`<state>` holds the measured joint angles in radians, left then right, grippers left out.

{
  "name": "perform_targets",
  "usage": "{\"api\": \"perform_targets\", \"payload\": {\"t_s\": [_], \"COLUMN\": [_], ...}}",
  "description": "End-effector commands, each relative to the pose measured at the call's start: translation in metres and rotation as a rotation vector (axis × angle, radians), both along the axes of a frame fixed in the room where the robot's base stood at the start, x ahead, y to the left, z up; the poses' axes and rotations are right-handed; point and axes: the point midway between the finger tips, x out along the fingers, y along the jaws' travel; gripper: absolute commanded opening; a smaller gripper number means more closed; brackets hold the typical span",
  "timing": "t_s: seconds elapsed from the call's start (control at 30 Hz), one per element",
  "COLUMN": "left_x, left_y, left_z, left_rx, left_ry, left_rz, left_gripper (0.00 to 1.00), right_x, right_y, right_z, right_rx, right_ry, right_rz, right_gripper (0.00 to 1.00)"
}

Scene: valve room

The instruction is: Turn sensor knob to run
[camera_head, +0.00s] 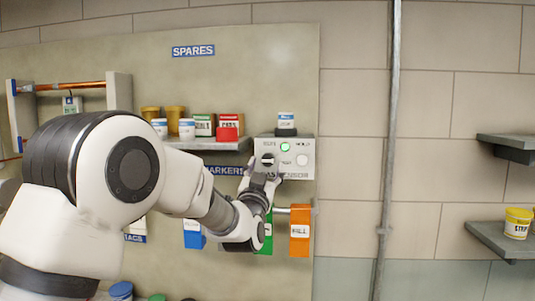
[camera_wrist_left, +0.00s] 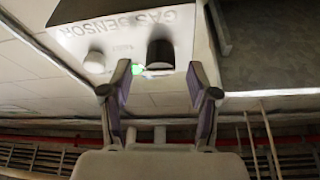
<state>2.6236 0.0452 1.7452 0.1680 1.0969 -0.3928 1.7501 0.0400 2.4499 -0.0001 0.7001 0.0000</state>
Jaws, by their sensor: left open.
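The gas sensor (camera_head: 308,172) is a pale grey box on the wall board, with a lit green lamp (camera_head: 285,147) and a white round button (camera_head: 302,160). Its dark knob (camera_head: 268,159) is on the left of the face, partly hidden by my gripper. In the left wrist view the sensor (camera_wrist_left: 125,28) appears upside down, with the black knob (camera_wrist_left: 160,54) and white button (camera_wrist_left: 95,62). My left gripper (camera_wrist_left: 159,72) is open, its fingertips on either side of the knob in that picture. I cannot tell whether they touch it. The knob's setting is unclear. My right gripper is not in view.
A shelf (camera_head: 215,144) with jars and small boxes is left of the sensor. Colored tags, including an orange one (camera_head: 300,232), hang below it. A vertical pipe (camera_head: 389,130) runs to the right.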

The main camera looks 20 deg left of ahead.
Motion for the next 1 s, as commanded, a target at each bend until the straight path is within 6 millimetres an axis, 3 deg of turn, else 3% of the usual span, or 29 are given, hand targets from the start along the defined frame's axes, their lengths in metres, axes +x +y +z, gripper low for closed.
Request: {"api": "perform_targets", "payload": {"t_s": [0.03,0.1,0.4,0.43,0.6,1.0], "left_x": [0.008,0.017,0.024,0.024,0.024,0.024], "left_y": [0.002,0.003,0.005,0.005,0.005,0.004], "left_z": [0.009,0.011,0.009,0.009,0.009,0.007], "left_rx": [0.000,0.000,0.000,0.000,0.000,-0.034], "left_ry": [0.000,0.000,0.002,0.002,0.002,-0.009], "left_rz": [0.000,0.000,-0.001,-0.001,-0.001,0.000], "left_gripper": [0.60,0.60,0.60,0.56,0.00,0.00], "right_x": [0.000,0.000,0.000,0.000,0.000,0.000], "right_y": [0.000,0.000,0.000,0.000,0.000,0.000], "right_z": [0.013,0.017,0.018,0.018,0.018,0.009], "right_rx": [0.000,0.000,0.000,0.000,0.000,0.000], "right_ry": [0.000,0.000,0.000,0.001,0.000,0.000], "right_rz": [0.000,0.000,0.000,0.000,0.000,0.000], "right_gripper": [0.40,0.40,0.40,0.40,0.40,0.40]}}
